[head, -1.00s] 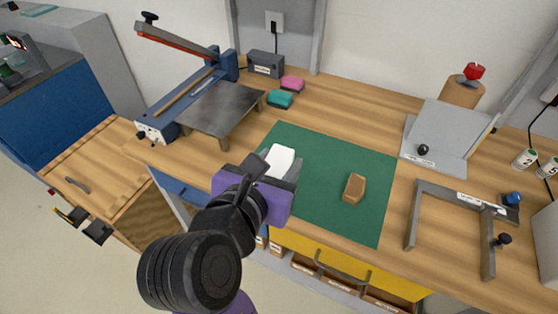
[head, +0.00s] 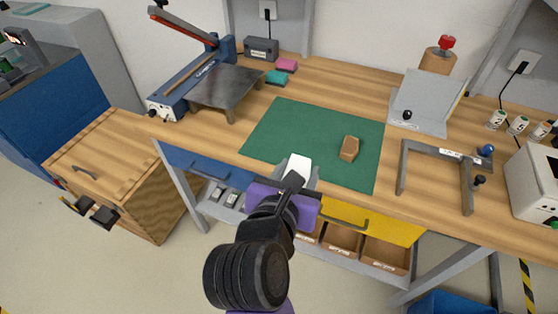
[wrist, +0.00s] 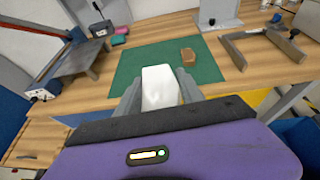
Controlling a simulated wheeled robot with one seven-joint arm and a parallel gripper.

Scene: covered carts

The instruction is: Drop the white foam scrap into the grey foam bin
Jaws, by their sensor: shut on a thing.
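The white foam scrap (head: 297,169) is a pale block held between the grey fingers of my gripper (head: 299,171). It also shows in the wrist view (wrist: 160,88), upright between the two fingers of my gripper (wrist: 160,92). The gripper is shut on it, in front of the near edge of the green mat (head: 270,128). My purple gripper body hides what lies directly below. I cannot pick out a grey foam bin with certainty in either view.
A brown block (head: 349,148) lies on the mat. A sealer with a metal plate (head: 228,86) stands left, a grey U-shaped frame (head: 403,168) right. A wooden-topped cabinet (head: 110,150) is left of the bench. A blue container (head: 452,304) shows on the floor at lower right.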

